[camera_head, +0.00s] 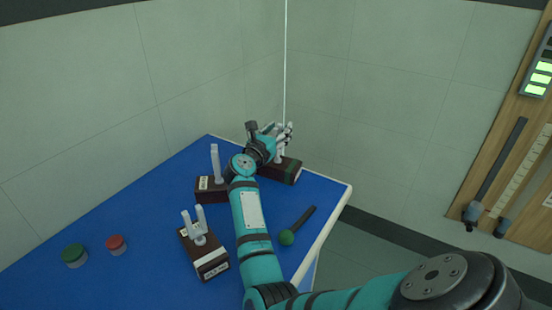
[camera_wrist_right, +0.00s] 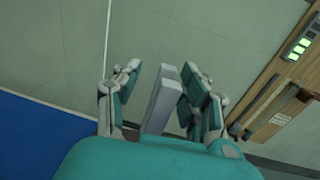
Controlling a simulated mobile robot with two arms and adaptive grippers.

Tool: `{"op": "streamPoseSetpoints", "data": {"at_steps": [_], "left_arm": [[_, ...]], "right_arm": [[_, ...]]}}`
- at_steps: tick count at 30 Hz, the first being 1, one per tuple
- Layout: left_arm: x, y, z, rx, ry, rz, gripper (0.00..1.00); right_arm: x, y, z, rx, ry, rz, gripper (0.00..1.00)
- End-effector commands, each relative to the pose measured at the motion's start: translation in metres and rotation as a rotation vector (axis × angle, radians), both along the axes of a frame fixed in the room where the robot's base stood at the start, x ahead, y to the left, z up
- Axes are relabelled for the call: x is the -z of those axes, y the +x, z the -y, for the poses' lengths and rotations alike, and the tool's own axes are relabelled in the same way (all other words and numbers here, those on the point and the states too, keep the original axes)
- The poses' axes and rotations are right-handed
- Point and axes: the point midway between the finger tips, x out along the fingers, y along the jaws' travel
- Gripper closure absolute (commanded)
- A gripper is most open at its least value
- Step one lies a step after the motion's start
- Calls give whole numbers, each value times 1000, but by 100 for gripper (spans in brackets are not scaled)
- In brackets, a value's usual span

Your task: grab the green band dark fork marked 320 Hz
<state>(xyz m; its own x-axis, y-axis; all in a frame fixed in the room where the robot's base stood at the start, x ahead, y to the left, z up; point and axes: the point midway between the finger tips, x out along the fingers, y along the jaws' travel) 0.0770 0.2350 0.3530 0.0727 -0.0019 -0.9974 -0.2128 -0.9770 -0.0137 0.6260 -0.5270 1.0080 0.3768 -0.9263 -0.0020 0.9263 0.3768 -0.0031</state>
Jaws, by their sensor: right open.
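A tuning fork on a dark block (camera_head: 284,172) stands at the far corner of the blue bench; a green patch shows on the block's right end, and I cannot read its marking. My right gripper (camera_head: 283,134) is at this fork's upright prongs and hides much of them. In the right wrist view, the pale grey prongs (camera_wrist_right: 162,98) stand between the two open fingers of my right gripper (camera_wrist_right: 160,92), nearer the right finger. I cannot tell whether they touch. My left gripper is not in view.
Two more pale forks stand on dark blocks with white labels, one left of my right forearm (camera_head: 211,189) and one nearer (camera_head: 210,262). A green-headed mallet (camera_head: 287,237) lies right of the forearm. Green (camera_head: 74,256) and red (camera_head: 116,244) lidded pots stand left. Walls rise behind the bench.

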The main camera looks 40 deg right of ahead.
Motion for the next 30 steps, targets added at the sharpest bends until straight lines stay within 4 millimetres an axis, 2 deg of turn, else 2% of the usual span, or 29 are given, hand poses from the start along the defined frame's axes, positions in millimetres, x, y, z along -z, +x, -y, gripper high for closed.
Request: {"op": "streamPoseSetpoints", "data": {"at_steps": [6, 15, 16, 30], "left_arm": [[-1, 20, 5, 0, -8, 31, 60], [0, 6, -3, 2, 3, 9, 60], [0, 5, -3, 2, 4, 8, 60], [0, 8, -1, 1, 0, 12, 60]], "right_arm": [[1, 0, 1, 0, 1, 0, 59], [1, 0, 1, 0, 0, 0, 98], [1, 0, 1, 0, 0, 0, 100], [0, 0, 1, 0, 0, 1, 100]]}}
